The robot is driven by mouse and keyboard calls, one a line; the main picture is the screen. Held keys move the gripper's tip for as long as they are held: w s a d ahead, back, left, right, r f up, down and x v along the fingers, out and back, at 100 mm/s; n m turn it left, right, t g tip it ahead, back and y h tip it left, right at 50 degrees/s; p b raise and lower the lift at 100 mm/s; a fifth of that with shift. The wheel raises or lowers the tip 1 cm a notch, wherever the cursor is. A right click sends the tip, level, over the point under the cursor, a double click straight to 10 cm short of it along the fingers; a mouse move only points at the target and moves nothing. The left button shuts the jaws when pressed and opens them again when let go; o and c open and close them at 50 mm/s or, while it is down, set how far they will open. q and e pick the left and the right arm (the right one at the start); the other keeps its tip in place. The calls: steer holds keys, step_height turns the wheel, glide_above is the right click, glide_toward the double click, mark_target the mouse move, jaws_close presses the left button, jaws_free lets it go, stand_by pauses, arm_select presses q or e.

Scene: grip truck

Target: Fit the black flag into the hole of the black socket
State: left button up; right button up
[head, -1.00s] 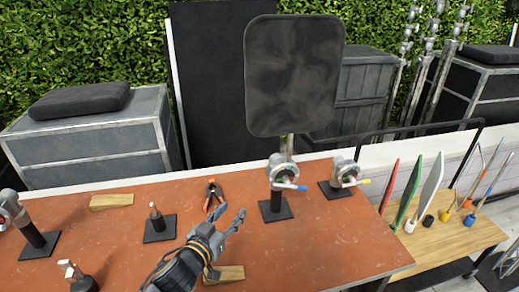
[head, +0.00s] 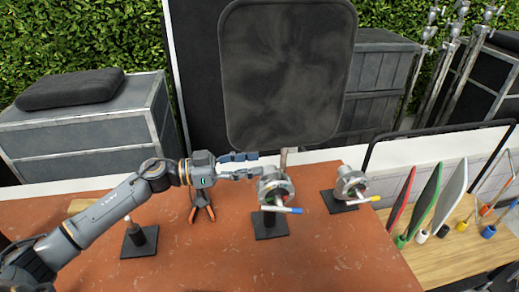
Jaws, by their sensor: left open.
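The black flag (head: 286,75) is a large dark rounded panel, upright above the table. Its short pale stem (head: 284,158) runs down to the grip head with a blue-tipped handle (head: 272,189); the exact joint is partly hidden. My left gripper (head: 259,164) is open and empty, fingers pointing right, just left of the stem and below the flag's lower edge. I cannot tell whether it touches the stem. The black socket (head: 443,231) is a small dark cup on the wooden stand at the right. My right gripper is not in view.
A second grip head with a yellow-tipped handle (head: 351,186) stands right of the first. Orange-handled pliers (head: 202,206) lie on the red-brown table (head: 330,250). Red, green and white flags crowd the wooden stand (head: 460,262), beside white, yellow and blue sockets.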

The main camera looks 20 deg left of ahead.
mark_target(283, 161)
arm_select(q)
steer(key=d, duration=0.2)
steer(key=w+d+r+p, duration=0.1)
steer(key=w+d, duration=0.1)
steer(key=d, duration=0.1)
steer(key=shift+w+d+r+p, duration=0.15)
steer(key=shift+w+d+p, duration=0.05)
steer(key=shift+d+p, duration=0.15)
steer(key=shift+w+d, duration=0.15)
steer(key=shift+d, duration=0.1)
steer(key=shift+w+d+f+p, duration=0.2)
steer(key=shift+w+d+p, duration=0.25)
steer(key=shift+d+p, duration=0.15)
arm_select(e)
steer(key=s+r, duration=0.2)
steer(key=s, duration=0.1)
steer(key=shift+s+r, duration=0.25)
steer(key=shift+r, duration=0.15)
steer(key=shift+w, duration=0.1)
